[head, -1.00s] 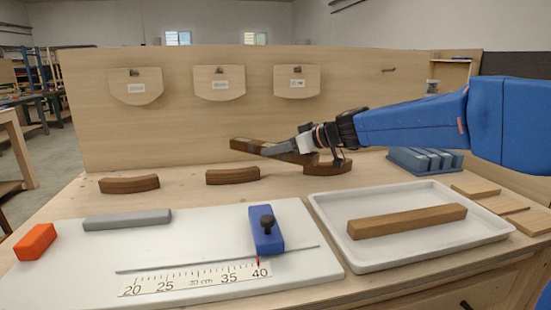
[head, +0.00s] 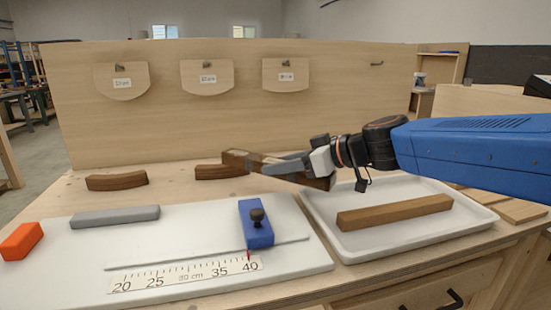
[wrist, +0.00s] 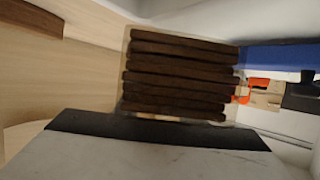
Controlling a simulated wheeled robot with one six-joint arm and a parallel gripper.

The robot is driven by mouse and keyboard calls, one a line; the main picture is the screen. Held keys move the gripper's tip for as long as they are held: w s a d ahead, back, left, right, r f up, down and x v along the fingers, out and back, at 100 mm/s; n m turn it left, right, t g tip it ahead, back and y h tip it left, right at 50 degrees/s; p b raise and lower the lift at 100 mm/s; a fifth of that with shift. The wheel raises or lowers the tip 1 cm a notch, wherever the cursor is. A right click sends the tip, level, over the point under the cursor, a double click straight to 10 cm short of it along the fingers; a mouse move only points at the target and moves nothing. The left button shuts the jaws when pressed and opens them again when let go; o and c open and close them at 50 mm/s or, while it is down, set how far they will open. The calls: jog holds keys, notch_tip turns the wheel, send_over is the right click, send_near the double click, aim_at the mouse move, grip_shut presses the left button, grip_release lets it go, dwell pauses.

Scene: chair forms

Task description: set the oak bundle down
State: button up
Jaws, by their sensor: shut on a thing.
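My gripper (head: 284,168) is shut on the oak bundle (head: 236,158), a stack of several dark brown strips. It grips the bundle near its middle; one end sticks out to the left and the other to the right, under the fingers. In the head view the bundle appears behind the blue stop block and left of the white tray (head: 376,253). I cannot tell whether it touches the bench top (head: 165,197). In the wrist view the stacked strips (wrist: 178,75) fill the middle, above a pale, dark-edged finger surface.
Two curved brown pieces (head: 116,181) (head: 208,172) lie at the back. A lighter wooden bar (head: 396,212) lies in the tray. The white board (head: 80,262) holds a grey bar (head: 115,217), an orange block (head: 20,241), a blue block (head: 256,222) and a scale. A panel (head: 150,125) stands behind.

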jog(key=shift+s+d, duration=0.3)
jog(key=shift+s, duration=0.65)
